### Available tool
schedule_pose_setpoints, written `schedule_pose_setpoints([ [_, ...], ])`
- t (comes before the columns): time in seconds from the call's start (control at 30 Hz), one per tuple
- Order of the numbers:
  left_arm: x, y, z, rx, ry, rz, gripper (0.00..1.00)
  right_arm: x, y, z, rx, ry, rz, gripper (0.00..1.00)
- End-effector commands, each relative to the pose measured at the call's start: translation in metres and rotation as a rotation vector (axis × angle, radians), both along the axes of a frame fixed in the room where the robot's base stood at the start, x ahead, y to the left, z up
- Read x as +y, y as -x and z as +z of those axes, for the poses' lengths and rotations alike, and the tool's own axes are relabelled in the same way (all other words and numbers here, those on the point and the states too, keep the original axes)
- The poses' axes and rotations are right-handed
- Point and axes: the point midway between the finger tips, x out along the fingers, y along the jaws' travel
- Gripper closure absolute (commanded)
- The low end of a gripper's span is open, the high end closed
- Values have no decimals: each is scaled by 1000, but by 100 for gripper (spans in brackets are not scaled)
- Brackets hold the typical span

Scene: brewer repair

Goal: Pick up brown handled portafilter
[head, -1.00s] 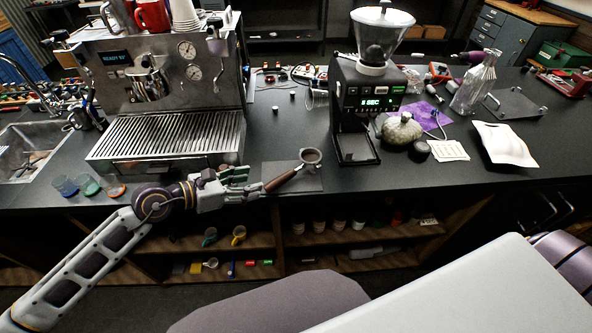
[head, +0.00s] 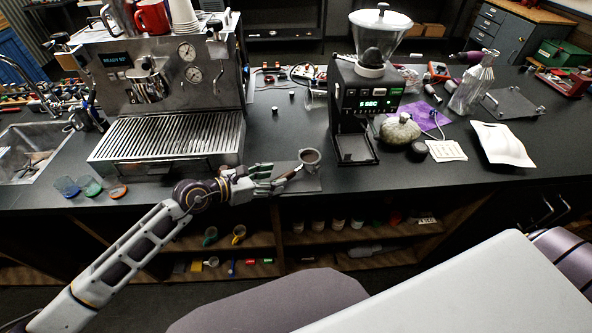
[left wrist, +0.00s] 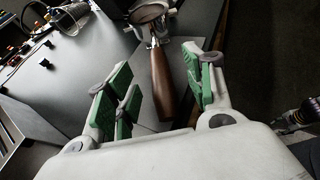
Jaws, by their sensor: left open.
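The portafilter lies on a dark mat (head: 308,183) near the counter's front edge. Its round metal basket (head: 310,158) points away from my arm. In the left wrist view its brown wooden handle (left wrist: 164,88) runs between the green-padded fingers of my left gripper (left wrist: 160,88), with gaps on both sides. In the head view my left gripper (head: 274,179) reaches in from the left and covers most of the handle. It is open. My right gripper is not in view.
The espresso machine (head: 165,135) stands at left behind my arm. The grinder (head: 362,110) stands to the right of the portafilter. A tamper-like dark round item (head: 418,151) and a white cloth (head: 502,145) are farther right.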

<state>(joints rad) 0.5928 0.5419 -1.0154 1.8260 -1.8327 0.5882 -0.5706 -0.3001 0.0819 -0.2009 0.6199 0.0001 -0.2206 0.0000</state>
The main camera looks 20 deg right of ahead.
Motion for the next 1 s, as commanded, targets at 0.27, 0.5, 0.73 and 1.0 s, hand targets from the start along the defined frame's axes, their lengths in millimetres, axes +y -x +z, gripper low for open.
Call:
schedule_pose_setpoints([
  [0.27, -2, 0, -1, -1, 0, 0, 48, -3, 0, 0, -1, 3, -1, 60],
  [0.5, -4, -1, -2, -1, 0, 0, 48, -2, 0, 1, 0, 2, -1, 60],
  [0.73, -16, -6, -8, 1, 0, 0, 48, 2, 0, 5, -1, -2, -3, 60],
  [1.0, -36, -13, -19, 0, 1, 0, 48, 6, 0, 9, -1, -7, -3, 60],
])
